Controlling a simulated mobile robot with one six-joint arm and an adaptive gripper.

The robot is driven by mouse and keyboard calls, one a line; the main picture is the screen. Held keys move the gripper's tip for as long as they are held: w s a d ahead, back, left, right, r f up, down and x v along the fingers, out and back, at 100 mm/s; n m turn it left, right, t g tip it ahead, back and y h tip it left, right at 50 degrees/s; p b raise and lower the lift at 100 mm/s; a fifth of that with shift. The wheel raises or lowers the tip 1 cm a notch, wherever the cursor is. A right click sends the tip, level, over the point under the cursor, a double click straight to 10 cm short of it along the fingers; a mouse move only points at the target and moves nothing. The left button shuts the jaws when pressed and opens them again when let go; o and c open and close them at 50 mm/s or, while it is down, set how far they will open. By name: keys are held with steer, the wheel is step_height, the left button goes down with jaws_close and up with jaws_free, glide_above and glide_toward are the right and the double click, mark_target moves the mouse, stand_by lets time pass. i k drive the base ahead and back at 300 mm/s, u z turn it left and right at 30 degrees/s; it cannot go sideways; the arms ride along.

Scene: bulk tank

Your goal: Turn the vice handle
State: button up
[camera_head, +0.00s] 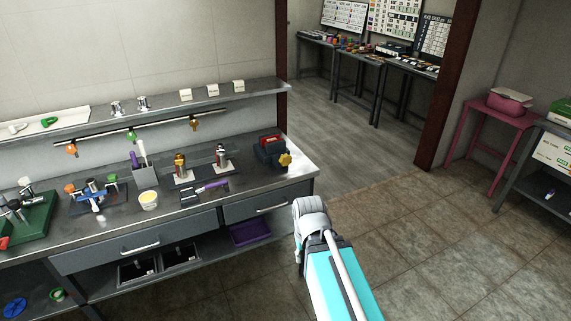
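A small dark vice (266,148) with a red part on top stands at the right end of the metal workbench (228,211). Its handle looks like a yellow lobed knob (285,160) on the vice's right front side, facing the bench's right end. The knob is in plain view and nothing touches it. My arm shows at the lower middle as a cyan link and a pale grey joint, in front of and below the bench's right corner. My gripper is not in view.
A shelf (160,108) with a tool rail runs behind. Open floor (400,235) lies right of the bench; a pink table (492,118) stands far right.

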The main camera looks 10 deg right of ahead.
mark_target(284, 159)
steer(key=z, duration=0.35)
steer(key=i, duration=0.85)
steer(key=u, duration=0.35)
